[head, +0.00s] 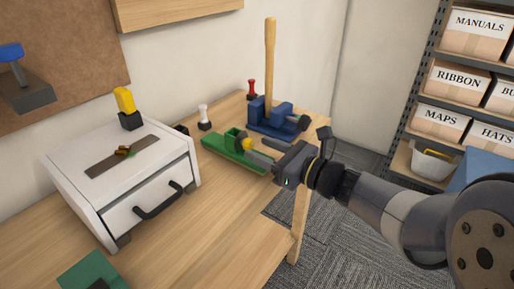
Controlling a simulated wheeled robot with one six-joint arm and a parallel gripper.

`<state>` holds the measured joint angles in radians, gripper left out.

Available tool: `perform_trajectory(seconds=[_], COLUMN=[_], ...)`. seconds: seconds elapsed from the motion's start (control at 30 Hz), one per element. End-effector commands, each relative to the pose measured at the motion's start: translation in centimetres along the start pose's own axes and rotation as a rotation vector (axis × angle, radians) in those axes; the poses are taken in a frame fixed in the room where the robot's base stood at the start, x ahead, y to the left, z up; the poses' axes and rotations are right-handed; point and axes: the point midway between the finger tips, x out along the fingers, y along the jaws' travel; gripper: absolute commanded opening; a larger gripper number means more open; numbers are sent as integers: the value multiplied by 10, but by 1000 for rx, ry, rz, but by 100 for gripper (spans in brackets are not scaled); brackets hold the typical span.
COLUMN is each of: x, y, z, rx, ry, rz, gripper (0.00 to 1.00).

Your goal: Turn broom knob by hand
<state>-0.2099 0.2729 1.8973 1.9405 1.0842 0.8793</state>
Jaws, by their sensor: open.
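A wooden broom handle (269,60) stands upright in a blue clamp block (262,117) near the table's far right corner. A dark knob (303,122) sticks out of the block's right side. I cannot tell for sure that this is the broom knob. A green fixture (220,148) lies in front of the block, with a yellow and dark round part (243,142) on it. My gripper (257,150) is open over the right end of the green fixture, its fingers pointing left toward the yellow part. Contact cannot be told. My gripper partly hides the fixture's right end.
A white box with a drawer (120,180) stands on the wooden table (205,240) at left, with a yellow-topped piece (125,103) on it. White (205,115) and red (252,88) pieces stand near the wall. The table's front middle is clear. A shelf of boxes (456,77) is at right.

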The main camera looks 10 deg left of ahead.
Motion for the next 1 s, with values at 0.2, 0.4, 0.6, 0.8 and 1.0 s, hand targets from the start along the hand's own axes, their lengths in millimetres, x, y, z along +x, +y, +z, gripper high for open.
perform_trajectory(seconds=[0.2, 0.4, 0.6, 0.8, 1.0], x=[21, 24, 24, 24, 24], y=[0, 0, 0, 0, 0], z=[0, 0, 0, 0, 0], rx=[-1, -1, -1, -1, -1], ry=[-1, 0, 0, 0, 0], rz=[1, -1, -1, -1, -1], gripper=[48, 48, 43, 27, 10])
